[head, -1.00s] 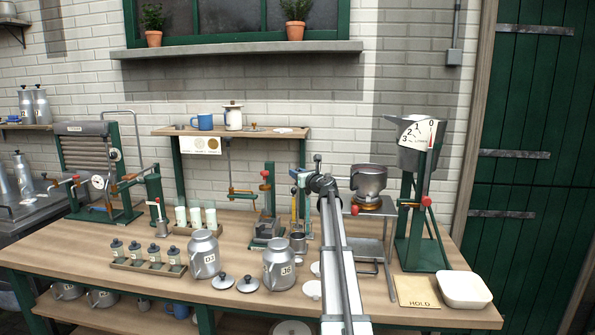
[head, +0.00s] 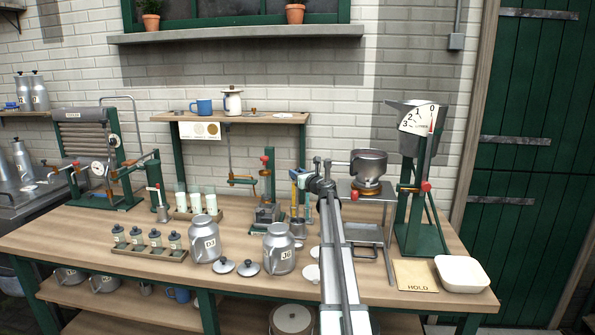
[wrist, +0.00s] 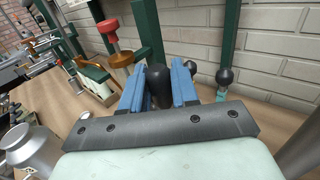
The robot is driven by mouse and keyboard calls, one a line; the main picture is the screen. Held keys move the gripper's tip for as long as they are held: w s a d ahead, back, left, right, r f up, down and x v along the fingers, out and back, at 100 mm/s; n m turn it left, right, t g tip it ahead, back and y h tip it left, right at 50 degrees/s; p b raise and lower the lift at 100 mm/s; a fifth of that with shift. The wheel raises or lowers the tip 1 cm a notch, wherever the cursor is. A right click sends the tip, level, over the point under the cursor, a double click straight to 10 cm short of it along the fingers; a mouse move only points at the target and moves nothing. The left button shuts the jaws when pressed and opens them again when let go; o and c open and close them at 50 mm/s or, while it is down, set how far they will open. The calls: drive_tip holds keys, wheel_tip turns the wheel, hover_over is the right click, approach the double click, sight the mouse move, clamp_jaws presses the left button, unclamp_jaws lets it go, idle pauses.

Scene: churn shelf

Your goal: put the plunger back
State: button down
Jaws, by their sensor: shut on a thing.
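My gripper (head: 297,177) is above the back of the bench, in front of the small shelf's right post. Its blue fingers show in the wrist view, closed on a black round knob (wrist: 157,84), which looks like the plunger's handle. What hangs below the knob is hidden by the fingers in the wrist view and too small to tell in the head view. A small metal cup (head: 299,228) stands on the bench below the gripper. A second black knob (wrist: 224,77) on a pale teal piece stands to the right of the fingers.
A green press with a red knob (head: 267,157) stands just left of the gripper. A metal bowl (head: 369,166) on a stand is close on the right. Milk cans (head: 279,250) and loose lids (head: 247,267) stand in front. The small shelf (head: 285,118) is behind.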

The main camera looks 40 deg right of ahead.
drive_tip(key=shift+f, duration=1.45)
drive_tip(key=c, duration=0.8)
unclamp_jaws()
